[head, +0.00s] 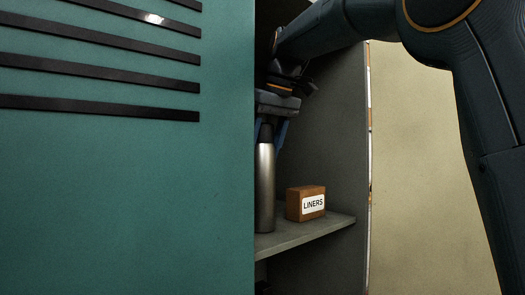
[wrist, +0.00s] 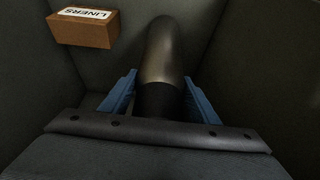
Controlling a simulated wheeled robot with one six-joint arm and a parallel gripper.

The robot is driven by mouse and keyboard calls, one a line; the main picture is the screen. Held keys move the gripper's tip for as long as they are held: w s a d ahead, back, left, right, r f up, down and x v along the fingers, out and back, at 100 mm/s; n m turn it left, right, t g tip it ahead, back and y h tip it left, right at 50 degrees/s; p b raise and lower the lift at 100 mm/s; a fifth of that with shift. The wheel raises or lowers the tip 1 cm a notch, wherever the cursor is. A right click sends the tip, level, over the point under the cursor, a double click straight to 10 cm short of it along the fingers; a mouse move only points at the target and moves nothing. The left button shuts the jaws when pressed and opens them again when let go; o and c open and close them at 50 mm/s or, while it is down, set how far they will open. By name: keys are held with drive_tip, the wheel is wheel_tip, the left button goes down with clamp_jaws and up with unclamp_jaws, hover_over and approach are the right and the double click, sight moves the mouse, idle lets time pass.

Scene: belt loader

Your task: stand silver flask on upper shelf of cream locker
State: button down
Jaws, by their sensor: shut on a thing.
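The silver flask (head: 265,185) with a dark cap is upright inside the locker, over the upper shelf (head: 310,233). Its base looks level with the shelf surface, but the teal door hides part of it, so I cannot tell whether it touches. My gripper (head: 268,128) reaches in from above and is shut on the flask's dark top. In the wrist view the flask (wrist: 163,55) runs away between the two blue fingers of my gripper (wrist: 160,98). The locker's cream outer side (head: 420,160) shows at the right in the head view.
A brown box labelled LINERS (head: 306,203) stands on the shelf just right of the flask, with a small gap; it also shows in the wrist view (wrist: 84,31). A teal door with dark slats (head: 120,190) covers the left. The locker's grey inner wall (head: 335,130) is close on the right.

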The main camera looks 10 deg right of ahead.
sight(270, 129)
drive_tip(key=shift+f, duration=0.1)
drive_tip(key=c, duration=0.7)
unclamp_jaws()
drive_tip(key=shift+o, duration=0.2)
drive_tip(key=shift+s+d+r, duration=0.1)
drive_tip(key=shift+r, duration=0.35)
drive_tip(key=b+v, duration=0.1)
drive_tip(key=v, duration=0.3)
drive_tip(key=shift+s+d+r, duration=0.2)
drive_tip(key=shift+s, duration=0.05)
drive_tip(key=s+d+b, duration=0.3)
drive_tip(key=s+d, duration=0.3)
drive_tip(key=s, duration=0.3)
drive_tip(key=shift+s+d, duration=0.2)
drive_tip(key=shift+s, duration=0.1)
drive_tip(key=shift+f, duration=0.1)
